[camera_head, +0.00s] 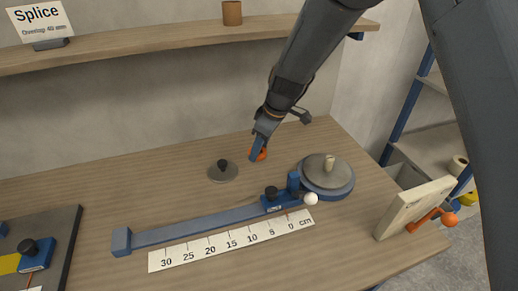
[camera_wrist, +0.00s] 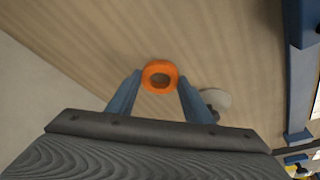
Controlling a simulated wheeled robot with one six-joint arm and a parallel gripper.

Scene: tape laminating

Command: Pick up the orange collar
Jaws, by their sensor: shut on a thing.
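The orange collar (camera_wrist: 147,77) is a ring with a hole, held between the two blue fingers of my gripper (camera_wrist: 159,88) in the wrist view. In the head view the collar (camera_head: 262,154) shows partly, as an orange patch beside the blue fingers of my gripper (camera_head: 257,149) over the back of the table. The fingers are shut on it. I cannot tell whether the collar touches the table or is just above it.
A grey disc with a black knob (camera_head: 223,171) lies left of my gripper. A blue turntable with a grey disc (camera_head: 326,175) stands to the right. A blue rail (camera_head: 195,226) and a white ruler (camera_head: 231,241) lie in front. A shelf (camera_head: 160,47) runs along the wall.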

